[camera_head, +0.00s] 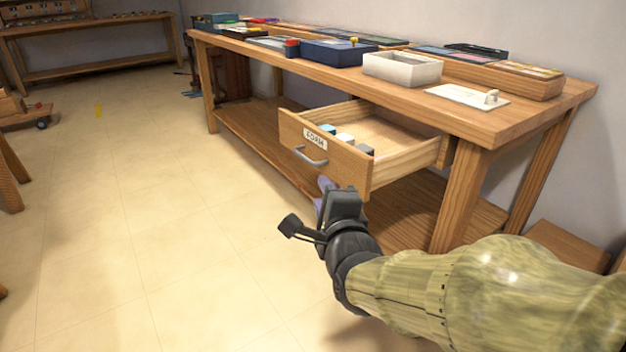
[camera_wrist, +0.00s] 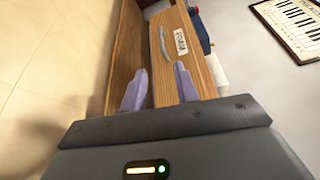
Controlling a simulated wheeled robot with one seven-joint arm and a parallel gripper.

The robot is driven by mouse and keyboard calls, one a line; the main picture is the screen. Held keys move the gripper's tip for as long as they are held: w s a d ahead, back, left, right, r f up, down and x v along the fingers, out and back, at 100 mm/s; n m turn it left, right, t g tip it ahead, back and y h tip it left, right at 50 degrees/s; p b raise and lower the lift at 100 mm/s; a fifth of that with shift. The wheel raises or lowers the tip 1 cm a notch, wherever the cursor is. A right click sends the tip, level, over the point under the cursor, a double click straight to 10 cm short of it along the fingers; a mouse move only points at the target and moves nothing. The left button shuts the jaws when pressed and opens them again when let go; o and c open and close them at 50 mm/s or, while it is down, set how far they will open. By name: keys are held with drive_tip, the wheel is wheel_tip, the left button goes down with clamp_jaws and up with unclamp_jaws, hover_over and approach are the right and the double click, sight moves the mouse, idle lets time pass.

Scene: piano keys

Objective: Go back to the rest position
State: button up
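My gripper (camera_head: 325,188) is low in front of the workbench, just below and before the open drawer. In the wrist view its two purple fingers (camera_wrist: 161,68) stand apart with nothing between them. My arm reaches in from the lower right. The wooden drawer (camera_head: 290,130) is pulled out under the bench top and has a grey handle (camera_head: 311,157) and a label reading "FOAM" (camera_head: 315,139). Small blue, white and grey blocks (camera_head: 345,138) lie inside near its front. In the wrist view the drawer front (camera_wrist: 190,60) with its handle (camera_wrist: 163,42) shows beyond the fingers.
The workbench (camera_head: 520,118) carries a blue box (camera_head: 330,53), a white tray (camera_head: 402,69) and a white plate with a knob (camera_head: 467,95). A lower shelf (camera_head: 255,125) runs beneath. The tiled floor (camera_head: 150,220) to the left is mostly clear. Another bench (camera_head: 95,65) stands far left.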

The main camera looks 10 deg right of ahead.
drive_tip(key=s+d+f+n+g+h+p, duration=0.1)
drive_tip(key=s+d+n+g+p, duration=0.3)
drive_tip(key=s+n+g+p, duration=0.45)
drive_tip(key=s+d+f+n+g+h+p, duration=0.1)
drive_tip(key=s+d+n+g+p, duration=0.4)
drive_tip(key=n+p, duration=0.65)
wheel_tip(320, 180, up, 37)
drive_tip(key=w+m+p, duration=0.1)
drive_tip(key=p, duration=3.6)
drive_tip(key=shift+w+a+g, duration=0.35)
drive_tip(key=shift+w+a, duration=0.05)
drive_tip(key=shift+w, duration=0.1)
